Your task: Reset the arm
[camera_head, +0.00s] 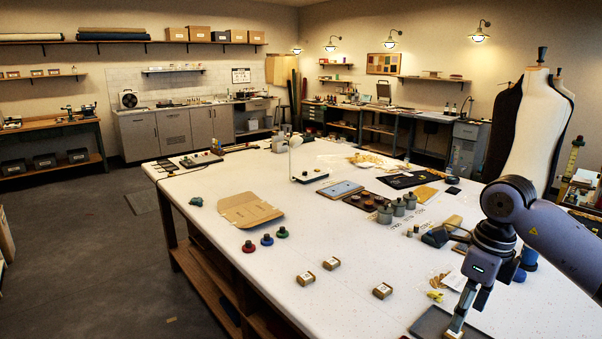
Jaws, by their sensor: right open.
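My right arm (520,208) comes in from the right edge and bends down over the near right part of the white table (340,285). My right gripper (467,315) points down and is open, above a dark tray (428,322) at the bottom edge. A small pale and tan piece (453,334) shows at the lower fingertip; I cannot tell whether it is touched. My left gripper is not in view.
Small tan boxes (382,291) lie left of my right gripper. Red, blue and green knobs (267,240) and flat cardboard (249,210) lie further left. Grey canisters (385,214) stand behind. A dress form (537,125) stands behind my arm.

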